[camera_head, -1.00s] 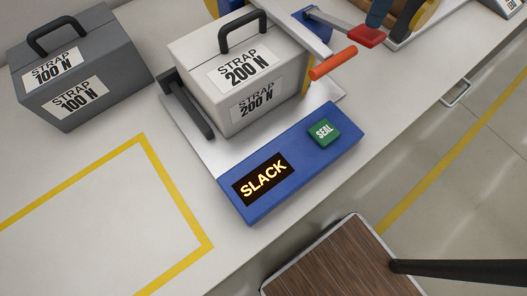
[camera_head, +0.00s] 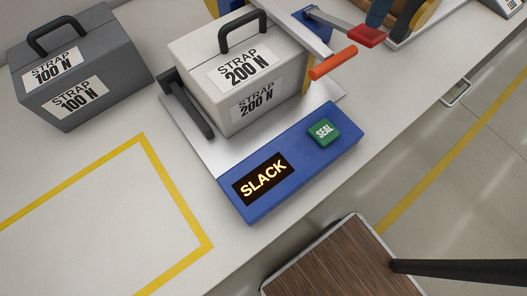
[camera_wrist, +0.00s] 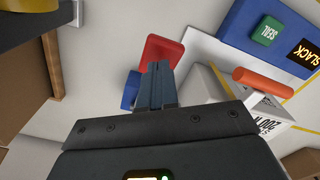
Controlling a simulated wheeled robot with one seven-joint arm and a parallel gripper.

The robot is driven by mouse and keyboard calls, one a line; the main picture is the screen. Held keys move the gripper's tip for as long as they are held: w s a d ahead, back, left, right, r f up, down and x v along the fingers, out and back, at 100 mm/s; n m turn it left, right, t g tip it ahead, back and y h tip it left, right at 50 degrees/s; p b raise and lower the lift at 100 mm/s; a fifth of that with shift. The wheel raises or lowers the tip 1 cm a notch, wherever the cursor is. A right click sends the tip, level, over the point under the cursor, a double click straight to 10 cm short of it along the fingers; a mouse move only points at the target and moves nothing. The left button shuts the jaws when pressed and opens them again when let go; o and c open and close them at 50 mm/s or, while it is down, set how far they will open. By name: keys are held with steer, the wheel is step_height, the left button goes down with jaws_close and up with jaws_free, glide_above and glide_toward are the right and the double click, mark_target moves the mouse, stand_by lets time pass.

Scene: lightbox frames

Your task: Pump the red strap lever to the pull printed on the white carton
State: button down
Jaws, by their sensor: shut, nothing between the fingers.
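The white carton (camera_head: 204,93) stands on the steel plate of the strapping machine. Its labels read "STRAP 200 N", and it has a black handle on top. The red strap lever (camera_head: 363,37) shows to its right as a red paddle on a metal arm. It also shows in the wrist view (camera_wrist: 163,48). My gripper (camera_head: 375,22) is shut and empty, with its fingertips at the red paddle. In the wrist view the closed fingers (camera_wrist: 158,72) overlap the paddle's edge; I cannot tell whether they touch. The display (camera_head: 263,179) reads "SLACK".
An orange handle (camera_head: 333,62) juts out beside the carton, close to the red lever. A green SEAL button (camera_head: 323,131) sits on the blue panel. A grey "STRAP 100 N" carton (camera_head: 118,73) stands at left. The yellow-outlined area (camera_head: 100,215) is empty.

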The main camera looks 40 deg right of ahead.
mark_target(368, 32)
steer(key=shift+f+b, duration=2.1)
steer(key=shift+f, duration=1.15)
steer(key=shift+r, duration=0.1)
step_height(368, 32, up, 6)
steer(key=p, duration=0.6)
steer(key=shift+r, duration=0.2)
steer(key=shift+f, duration=0.2)
stand_by(1.2)
